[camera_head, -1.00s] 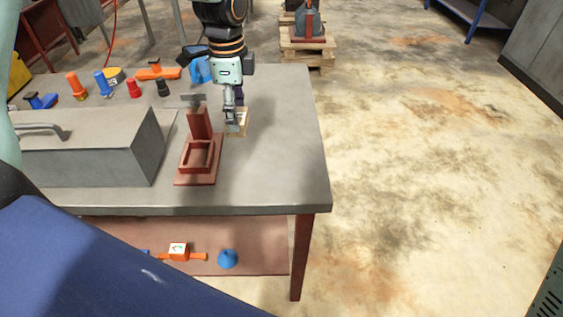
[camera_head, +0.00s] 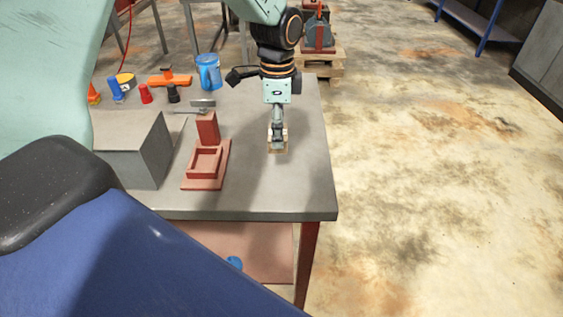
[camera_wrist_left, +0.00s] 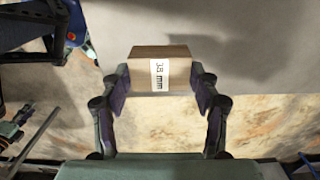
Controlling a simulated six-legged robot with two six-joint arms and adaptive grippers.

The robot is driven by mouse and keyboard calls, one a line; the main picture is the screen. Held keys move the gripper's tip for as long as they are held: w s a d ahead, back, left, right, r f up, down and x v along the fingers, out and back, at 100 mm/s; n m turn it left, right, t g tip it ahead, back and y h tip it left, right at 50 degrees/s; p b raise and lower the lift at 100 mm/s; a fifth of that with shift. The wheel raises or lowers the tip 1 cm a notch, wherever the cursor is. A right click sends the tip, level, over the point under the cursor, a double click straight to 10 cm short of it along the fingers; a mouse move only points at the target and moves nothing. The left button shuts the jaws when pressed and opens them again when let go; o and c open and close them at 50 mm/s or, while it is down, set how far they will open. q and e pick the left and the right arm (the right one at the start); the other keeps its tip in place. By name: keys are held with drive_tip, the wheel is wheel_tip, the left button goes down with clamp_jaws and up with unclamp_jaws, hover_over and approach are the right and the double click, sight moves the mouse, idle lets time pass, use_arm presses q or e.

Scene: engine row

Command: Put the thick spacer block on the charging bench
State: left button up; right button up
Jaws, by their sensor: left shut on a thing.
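My left gripper (camera_head: 278,137) is shut on a tan spacer block (camera_head: 278,149), pointing down over the right part of a grey-topped bench (camera_head: 250,195). In the left wrist view the block (camera_wrist_left: 178,72) sits between the two fingers of the gripper (camera_wrist_left: 160,88) and has a white label reading "38 mm". I cannot tell whether the block touches the bench top or hangs just above it. The frames do not show for certain whether this bench is the charging bench. My right gripper is not in view.
A red-brown fixture (camera_head: 206,160) with a square recess stands left of the block, beside a grey box (camera_head: 135,150). A blue jug (camera_head: 208,72) and several small coloured items stand behind. The bench top around the block is clear; its right edge is near.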

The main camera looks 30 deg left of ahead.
use_arm(q)
drive_tip(key=f, duration=0.4)
drive_tip(key=shift+a+f, duration=0.15)
drive_tip(key=shift+a, duration=0.1)
drive_tip(key=shift+f, duration=0.2)
wheel_tip(320, 180, down, 3)
drive_tip(key=shift+s+d+f+b, duration=0.1)
drive_tip(key=shift+d+f+b, duration=0.1)
drive_tip(key=shift+b, duration=0.25)
drive_tip(key=shift+a, duration=0.15)
drive_tip(key=shift+f, duration=0.1)
drive_tip(key=o, duration=1.1)
drive_tip(key=shift+o, duration=0.9)
